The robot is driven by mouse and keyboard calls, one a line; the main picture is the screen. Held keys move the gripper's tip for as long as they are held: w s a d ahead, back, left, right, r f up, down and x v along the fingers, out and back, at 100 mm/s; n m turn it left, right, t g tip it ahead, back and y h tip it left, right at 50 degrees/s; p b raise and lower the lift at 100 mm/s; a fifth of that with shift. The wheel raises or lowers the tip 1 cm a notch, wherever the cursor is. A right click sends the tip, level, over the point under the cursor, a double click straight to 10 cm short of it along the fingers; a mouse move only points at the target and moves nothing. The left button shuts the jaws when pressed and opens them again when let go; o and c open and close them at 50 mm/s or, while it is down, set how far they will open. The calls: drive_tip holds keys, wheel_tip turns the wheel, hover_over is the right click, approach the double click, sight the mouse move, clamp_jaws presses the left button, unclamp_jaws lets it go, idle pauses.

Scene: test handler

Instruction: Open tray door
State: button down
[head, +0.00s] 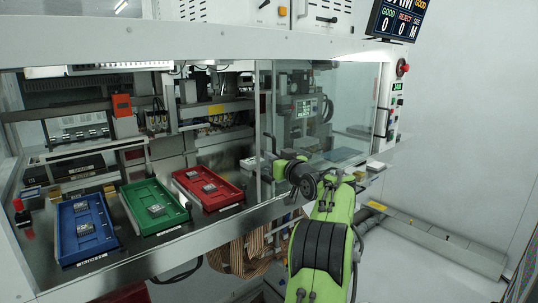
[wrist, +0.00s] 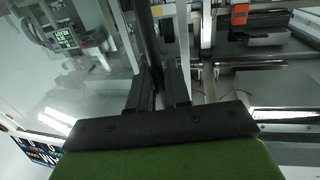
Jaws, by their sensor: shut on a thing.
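The tray door is a clear panel (head: 345,105) across the right part of the machine's front opening. The left part of the opening is uncovered. My gripper (head: 284,168) is at the panel's lower left part, and my green arm reaches up to it from the lower right. In the wrist view, the dark fingers of my gripper (wrist: 160,84) are shut on a dark upright bar, the door handle (wrist: 149,40). The clear panel (wrist: 75,85) lies to the left of the bar there. The exact contact between fingers and handle is partly hidden.
A blue tray (head: 62,222), a green tray (head: 132,222) and a red tray (head: 233,194) with dark parts lie on the metal shelf left of my gripper. A control strip with a red button (head: 403,67) is at the right.

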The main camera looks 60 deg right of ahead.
drive_tip(key=shift+s+d, duration=0.25)
drive_tip(key=shift+d, duration=0.6)
drive_tip(key=c, duration=1.3)
unclamp_jaws()
drive_tip(key=shift+c, duration=0.2)
drive_tip(key=b+v, duration=0.4)
drive_tip(key=v, duration=1.1)
drive_tip(key=shift+s+a, duration=0.2)
drive_tip(key=shift+s, duration=0.15)
drive_tip(key=shift+f, duration=0.1)
